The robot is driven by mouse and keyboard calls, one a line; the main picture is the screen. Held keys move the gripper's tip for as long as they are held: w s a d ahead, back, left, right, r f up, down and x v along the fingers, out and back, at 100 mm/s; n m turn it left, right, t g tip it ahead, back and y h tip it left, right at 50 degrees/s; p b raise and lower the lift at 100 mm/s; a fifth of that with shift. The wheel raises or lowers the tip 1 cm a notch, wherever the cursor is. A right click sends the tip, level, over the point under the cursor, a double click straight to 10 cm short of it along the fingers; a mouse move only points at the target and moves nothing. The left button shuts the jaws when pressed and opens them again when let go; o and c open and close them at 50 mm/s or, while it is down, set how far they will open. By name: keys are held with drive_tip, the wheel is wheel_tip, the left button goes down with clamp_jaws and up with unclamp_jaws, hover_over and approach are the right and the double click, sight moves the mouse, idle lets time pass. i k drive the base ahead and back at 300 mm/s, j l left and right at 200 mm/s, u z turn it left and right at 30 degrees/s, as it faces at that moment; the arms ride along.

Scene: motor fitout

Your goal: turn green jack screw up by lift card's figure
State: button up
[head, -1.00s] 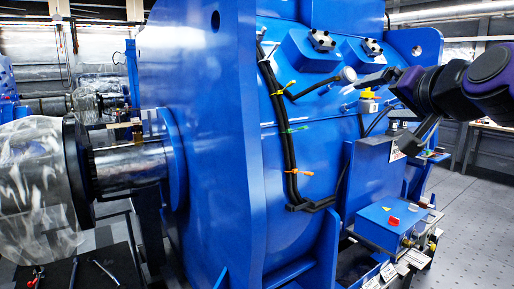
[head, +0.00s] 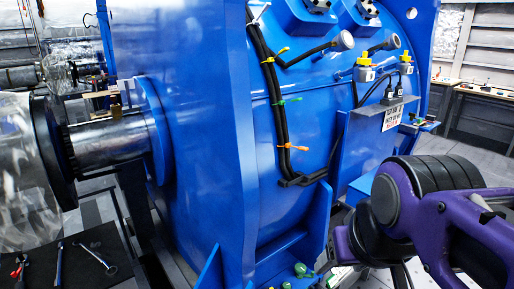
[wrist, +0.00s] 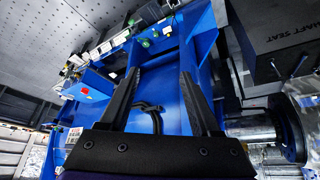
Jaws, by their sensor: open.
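Green screw-like parts (head: 302,270) sit low at the foot of the big blue motor (head: 215,150) in the head view.
A blue box with a red button (wrist: 88,91) is beside the cards. Tools lie on a dark mat (head: 85,262) at lower left.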

sight(300, 269)
drive_tip(key=i+l+u, duration=0.15)
drive_tip(key=l, duration=0.15)
drive_tip(key=i+l+u, duration=0.15)
drive_tip(key=l, duration=0.2)
drive_tip(key=i+l+u, duration=0.15)
drive_tip(key=l, duration=0.2)
drive_tip(key=l+u, duration=0.15)
drive_tip(key=l, duration=0.2)
